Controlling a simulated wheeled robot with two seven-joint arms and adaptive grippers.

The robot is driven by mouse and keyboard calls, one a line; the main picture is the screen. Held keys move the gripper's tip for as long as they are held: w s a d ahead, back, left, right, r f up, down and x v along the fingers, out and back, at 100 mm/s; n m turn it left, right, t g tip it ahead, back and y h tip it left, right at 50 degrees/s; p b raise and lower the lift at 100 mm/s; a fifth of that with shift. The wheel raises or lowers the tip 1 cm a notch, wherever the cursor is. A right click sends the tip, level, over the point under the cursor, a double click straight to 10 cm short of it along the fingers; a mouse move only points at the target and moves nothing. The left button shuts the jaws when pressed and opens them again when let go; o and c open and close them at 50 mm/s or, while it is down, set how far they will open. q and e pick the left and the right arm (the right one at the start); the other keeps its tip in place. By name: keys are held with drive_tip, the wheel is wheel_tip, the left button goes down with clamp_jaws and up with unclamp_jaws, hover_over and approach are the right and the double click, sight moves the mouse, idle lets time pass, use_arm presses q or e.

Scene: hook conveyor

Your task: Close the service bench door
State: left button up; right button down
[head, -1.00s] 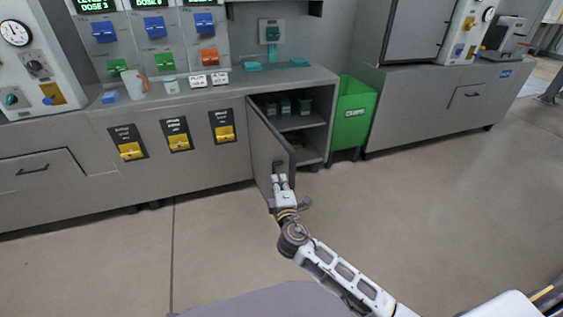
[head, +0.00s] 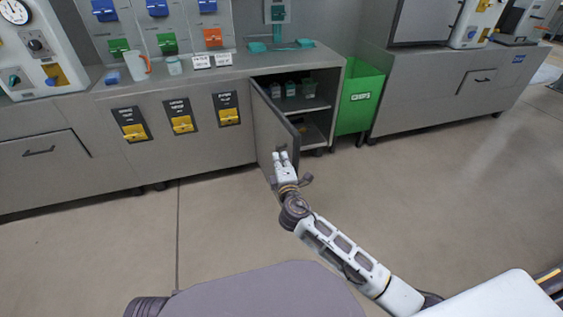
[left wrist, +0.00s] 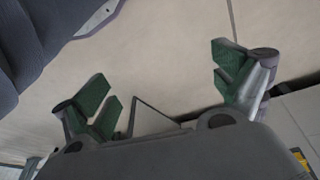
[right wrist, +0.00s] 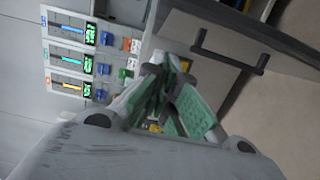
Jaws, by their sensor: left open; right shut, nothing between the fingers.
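The grey service bench door (head: 270,125) stands ajar, hinged on its left side and swung out toward me. Its dark bar handle shows large in the right wrist view (right wrist: 230,55). My right gripper (head: 282,157) is shut and empty, in front of the door's outer face near its handle and free edge. I cannot tell whether it touches the door. In the right wrist view its green pads (right wrist: 178,85) are together beside the handle. My left gripper (left wrist: 160,85) is open and empty over bare floor, and is not in the head view.
The open compartment's shelf (head: 302,105) holds several small containers. A green bin (head: 360,97) stands just right of the opening. Yellow-handled panels (head: 181,118) line the bench front to the left. The floor (head: 420,190) to the right is clear.

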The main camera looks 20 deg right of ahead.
use_arm(q)
drive_tip(key=shift+s+d+r+b, duration=0.1)
drive_tip(key=shift+d+r+b, duration=0.2)
drive_tip(key=shift+r+b, duration=0.55)
use_arm(e)
drive_tip(key=w+d, duration=0.4)
drive_tip(key=w, duration=0.4)
drive_tip(key=shift+w+d, duration=0.15)
drive_tip(key=shift+d, duration=0.25)
use_arm(q)
drive_tip(key=shift+t, duration=0.4)
